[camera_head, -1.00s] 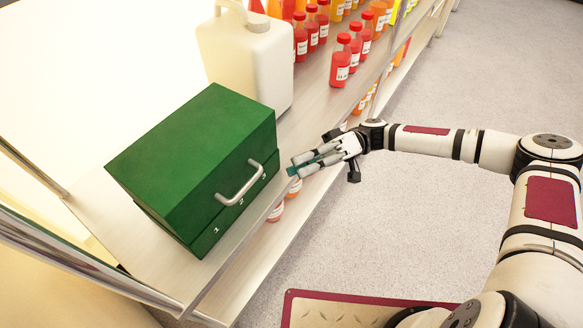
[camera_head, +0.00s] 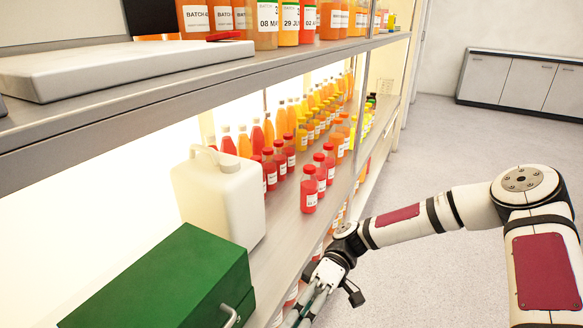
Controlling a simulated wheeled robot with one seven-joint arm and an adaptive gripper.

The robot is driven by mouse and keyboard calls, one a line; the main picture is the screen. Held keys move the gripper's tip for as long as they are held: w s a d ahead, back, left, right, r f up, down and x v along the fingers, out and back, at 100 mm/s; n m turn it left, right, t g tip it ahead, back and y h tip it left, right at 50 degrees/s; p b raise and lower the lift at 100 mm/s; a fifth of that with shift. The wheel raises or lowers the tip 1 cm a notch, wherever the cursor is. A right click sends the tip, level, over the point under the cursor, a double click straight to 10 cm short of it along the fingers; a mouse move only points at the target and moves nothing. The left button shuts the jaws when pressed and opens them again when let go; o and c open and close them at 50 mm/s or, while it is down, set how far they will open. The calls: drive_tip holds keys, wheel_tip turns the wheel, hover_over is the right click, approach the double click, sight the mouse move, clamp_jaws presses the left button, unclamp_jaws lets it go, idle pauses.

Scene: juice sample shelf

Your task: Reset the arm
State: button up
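My gripper (camera_head: 309,303) is at the bottom middle of the head view, in front of the shelf edge and right of the green box (camera_head: 165,285). Its fingers point down toward the lower picture edge, and their tips are partly cut off, so I cannot tell whether they are open or shut. My arm reaches in from the right and bends at the elbow over the floor.
A cream jerrycan (camera_head: 222,195) stands behind the green box. Red bottles (camera_head: 309,188) and rows of orange and yellow bottles fill the shelf (camera_head: 287,236) behind. An upper shelf (camera_head: 150,95) holds larger labelled bottles. The floor (camera_head: 430,130) at right is clear; grey cabinets (camera_head: 520,82) stand far back.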

drive_tip(key=s+d+r+m+t+h, duration=0.2)
drive_tip(key=d+r+m+t+h, duration=0.15)
drive_tip(key=d+r, duration=0.2)
drive_tip(key=s+d+r+m+t+h, duration=0.25)
drive_tip(key=d+r+h, duration=0.2)
drive_tip(key=d, duration=0.25)
drive_tip(key=s+d+r+m+t+h, duration=0.1)
drive_tip(key=s+d+r+m+t, duration=0.5)
drive_tip(key=s+r+m+t, duration=0.5)
wheel_tip(320, 180, up, 22)
drive_tip(key=s+n+p, duration=0.1)
drive_tip(key=n+p, duration=0.2)
drive_tip(key=p, duration=1.8)
drive_tip(key=shift+s+f+t, duration=0.2)
drive_tip(key=shift+s+t, duration=0.1)
drive_tip(key=shift+s, duration=0.1)
drive_tip(key=shift+d, duration=0.1)
